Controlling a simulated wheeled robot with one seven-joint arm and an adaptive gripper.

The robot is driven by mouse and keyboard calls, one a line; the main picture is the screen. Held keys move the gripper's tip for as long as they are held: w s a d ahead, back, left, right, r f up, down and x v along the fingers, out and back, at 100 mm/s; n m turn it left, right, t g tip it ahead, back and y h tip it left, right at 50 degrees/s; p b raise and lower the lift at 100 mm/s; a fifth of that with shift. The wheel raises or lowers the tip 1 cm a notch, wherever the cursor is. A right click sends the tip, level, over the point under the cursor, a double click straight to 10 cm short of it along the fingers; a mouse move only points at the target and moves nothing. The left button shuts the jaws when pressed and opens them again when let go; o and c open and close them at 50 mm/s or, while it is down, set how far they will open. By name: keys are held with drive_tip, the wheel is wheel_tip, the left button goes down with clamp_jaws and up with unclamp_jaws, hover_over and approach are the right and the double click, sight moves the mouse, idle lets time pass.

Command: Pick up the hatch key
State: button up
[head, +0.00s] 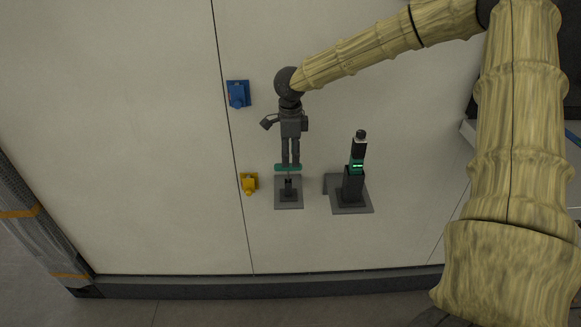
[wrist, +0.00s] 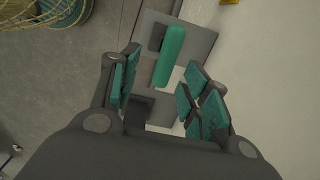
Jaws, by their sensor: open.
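Whether the fingers touch the handle cannot be told. The key's lower part is mostly hidden.
A dark upright device with a green-lit band (head: 356,167) stands on a second grey bracket (head: 350,209), right of the key. The panel below the brackets is clear.

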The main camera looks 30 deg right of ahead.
sight(290, 165)
drive_tip(key=w+f, duration=0.1)
drive_tip(key=w+f+p, duration=0.1)
drive_tip(key=f, duration=0.1)
drive_tip(key=shift+w+a, duration=0.1)
drive_tip(key=shift+s+f+p, duration=0.2)
drive_tip(key=shift+f+p, duration=0.05)
drive_tip(key=shift+f, duration=0.2)
drive_tip(key=shift+s+f+p, duration=0.2)
drive_tip(key=shift+f+p, duration=0.05)
drive_tip(key=shift+f, duration=0.2)
drive_tip(key=shift+s, duration=0.35)
drive_tip(key=shift+f, duration=0.2)
drive_tip(key=shift+w+f, duration=0.4)
drive_tip(key=shift+w, duration=0.05)
drive_tip(key=shift+s+r, duration=0.2)
drive_tip(key=shift+s, duration=0.1)
drive_tip(key=c, duration=1)
drive_tip(key=shift+w, duration=0.1)
clamp_jaws()
